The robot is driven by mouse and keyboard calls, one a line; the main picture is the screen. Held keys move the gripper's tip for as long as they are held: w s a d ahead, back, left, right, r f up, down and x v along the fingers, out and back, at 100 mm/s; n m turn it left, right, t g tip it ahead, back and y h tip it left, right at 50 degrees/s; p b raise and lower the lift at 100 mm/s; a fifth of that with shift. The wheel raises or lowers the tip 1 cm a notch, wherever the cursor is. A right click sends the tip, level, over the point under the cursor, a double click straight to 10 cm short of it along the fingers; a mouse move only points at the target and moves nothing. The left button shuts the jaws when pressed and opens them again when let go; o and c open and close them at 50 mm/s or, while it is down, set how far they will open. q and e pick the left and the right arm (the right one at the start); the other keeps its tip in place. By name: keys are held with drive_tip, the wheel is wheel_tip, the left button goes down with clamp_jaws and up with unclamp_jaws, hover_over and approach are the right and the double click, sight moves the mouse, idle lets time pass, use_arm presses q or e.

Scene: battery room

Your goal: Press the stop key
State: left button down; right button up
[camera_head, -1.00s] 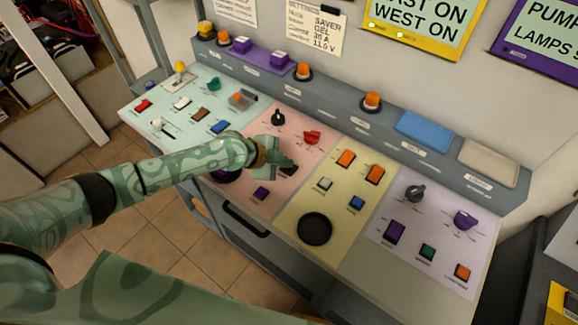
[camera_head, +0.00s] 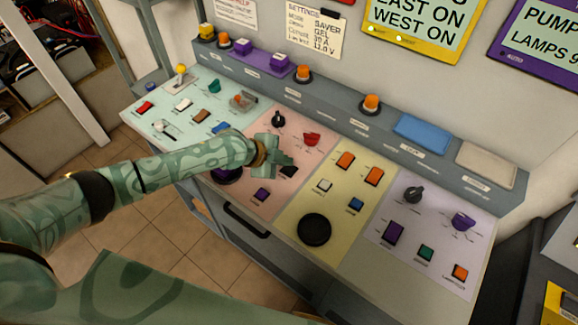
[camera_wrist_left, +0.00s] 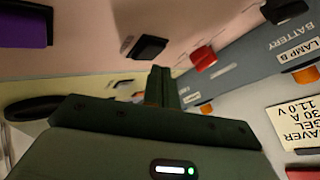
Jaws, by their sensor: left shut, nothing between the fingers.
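The console's pink panel (camera_head: 255,203) holds a black key (camera_head: 289,172), a purple key (camera_head: 261,195), a black rotary knob (camera_head: 278,119) and a red knob (camera_head: 311,138). The labels are too small to read, so I cannot tell which key is the stop key. My left gripper (camera_head: 288,159) is shut and empty over the pink panel, just beside the black key in the picture. In the left wrist view, the shut fingertips (camera_wrist_left: 162,75) point near the black key (camera_wrist_left: 147,47), with the purple key (camera_wrist_left: 22,27) and red knob (camera_wrist_left: 203,58) around. Contact cannot be told. My right gripper is not in view.
A mint panel (camera_head: 160,95) with switches lies left, yellow (camera_head: 285,219) and lilac (camera_head: 400,262) panels right. A grey ledge (camera_head: 340,110) with lamps runs behind. A large black round button (camera_head: 314,229) sits near the front edge.

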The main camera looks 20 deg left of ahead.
sight(285, 170)
use_arm(q)
wheel_tip(285, 170, up, 5)
drive_tip(key=p, duration=0.4)
drive_tip(key=shift+r, duration=0.1)
idle(0.4)
idle(0.4)
